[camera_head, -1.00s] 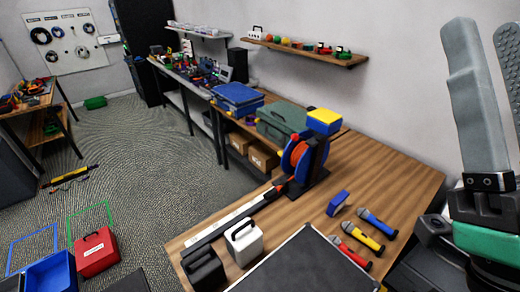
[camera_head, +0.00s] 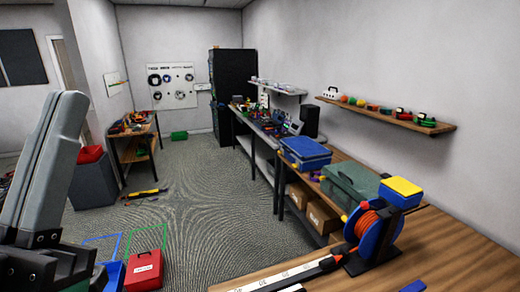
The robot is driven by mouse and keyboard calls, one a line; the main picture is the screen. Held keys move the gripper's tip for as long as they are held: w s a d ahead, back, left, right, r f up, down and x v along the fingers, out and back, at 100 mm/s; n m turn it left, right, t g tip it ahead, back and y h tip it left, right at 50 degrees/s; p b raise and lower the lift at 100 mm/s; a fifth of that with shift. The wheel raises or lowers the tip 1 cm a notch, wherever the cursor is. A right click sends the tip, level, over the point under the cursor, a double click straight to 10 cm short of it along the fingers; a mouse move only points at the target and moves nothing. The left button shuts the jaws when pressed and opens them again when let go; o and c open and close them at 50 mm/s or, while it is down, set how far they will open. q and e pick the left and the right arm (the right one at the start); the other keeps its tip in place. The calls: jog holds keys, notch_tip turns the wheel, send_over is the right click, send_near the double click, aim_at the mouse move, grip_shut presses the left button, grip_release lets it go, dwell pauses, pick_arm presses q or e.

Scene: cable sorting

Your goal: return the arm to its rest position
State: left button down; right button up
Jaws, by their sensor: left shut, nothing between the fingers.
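My left gripper (camera_head: 66,108) is at the left edge of the head view. Its two long grey fingers point up and lean slightly right. They lie against each other and hold nothing. The dark wrist below them is cut off by the frame's lower left corner. The gripper is raised in front of the floor and the left wall, apart from the workbench. My right gripper is not in the head view.
A wooden bench (camera_head: 450,252) at the lower right carries a cable reel (camera_head: 374,235), a green case (camera_head: 350,185) and a blue case (camera_head: 305,152). A red box (camera_head: 145,270) and a blue bin (camera_head: 113,275) are on the floor. The carpet (camera_head: 215,205) in the middle is mostly clear.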

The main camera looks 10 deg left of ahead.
pick_arm(q)
notch_tip(320, 180, up, 27)
jog(key=w+d+g+h+p, duration=0.1)
jog(key=h+p, duration=0.2)
jog(key=p, duration=2.4)
jog(key=shift+w+d+f, duration=0.15)
jog(key=shift+w+d, duration=0.05)
jog(key=shift+d, duration=0.1)
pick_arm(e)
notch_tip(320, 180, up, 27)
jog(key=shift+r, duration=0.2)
pick_arm(q)
jog(key=shift+s, duration=0.1)
